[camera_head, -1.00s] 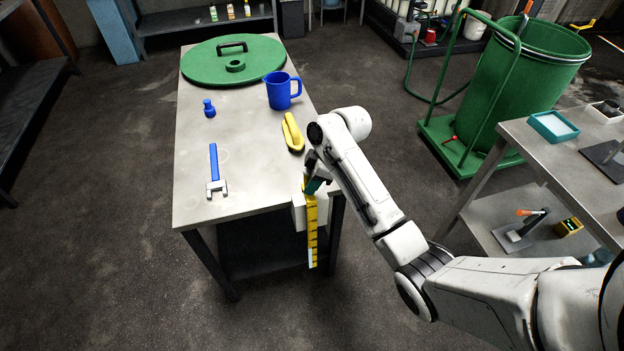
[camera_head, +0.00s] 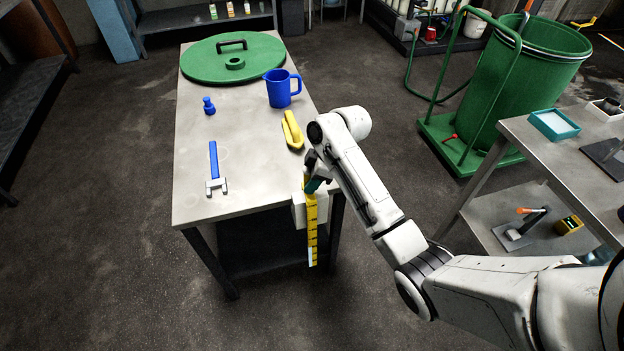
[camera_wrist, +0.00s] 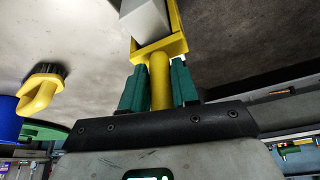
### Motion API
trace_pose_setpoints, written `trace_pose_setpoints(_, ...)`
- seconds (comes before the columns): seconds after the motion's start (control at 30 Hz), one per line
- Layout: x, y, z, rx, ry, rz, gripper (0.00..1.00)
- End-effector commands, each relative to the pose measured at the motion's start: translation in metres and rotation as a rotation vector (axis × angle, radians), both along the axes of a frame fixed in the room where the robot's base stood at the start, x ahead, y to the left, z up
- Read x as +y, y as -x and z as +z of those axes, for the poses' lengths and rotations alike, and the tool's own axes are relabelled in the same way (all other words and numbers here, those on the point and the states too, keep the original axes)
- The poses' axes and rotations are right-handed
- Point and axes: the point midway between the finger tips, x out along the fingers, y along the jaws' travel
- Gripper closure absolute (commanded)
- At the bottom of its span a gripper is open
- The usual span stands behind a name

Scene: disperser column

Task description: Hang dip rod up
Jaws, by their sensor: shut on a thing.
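The dip rod is a yellow, dark-marked strip (camera_head: 312,235) that hangs down at the near right corner of the table, with a pale lower end. A white block (camera_head: 298,210) sits at the table edge directly beside it. My gripper (camera_head: 313,180) is at the rod's top, at the table edge. In the wrist view, my gripper's green fingers (camera_wrist: 160,88) are shut on the yellow round handle (camera_wrist: 160,80) of the rod. The handle joins a yellow bracket-like part (camera_wrist: 160,48) next to a white block (camera_wrist: 146,18). Whether the rod rests on the block cannot be told.
On the table (camera_head: 250,150) are a blue-handled wrench-like tool (camera_head: 214,168), a yellow-handled brush (camera_head: 292,130), a blue jug (camera_head: 282,88), a small blue piece (camera_head: 208,105) and a green lid (camera_head: 233,58). A green drum (camera_head: 525,75) on a cart stands right. A second table (camera_head: 560,150) is at right.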

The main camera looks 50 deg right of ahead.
Motion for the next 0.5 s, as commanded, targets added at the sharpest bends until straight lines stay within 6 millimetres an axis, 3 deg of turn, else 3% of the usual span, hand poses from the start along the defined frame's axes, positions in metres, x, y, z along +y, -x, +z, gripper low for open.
trace_pose_setpoints(0.47, -0.0001, -0.0003, -0.0050, -0.002, 0.000, 0.001, 1.00)
trace_pose_setpoints(0.5, -0.0001, -0.0003, -0.0046, -0.002, 0.000, 0.001, 0.68)
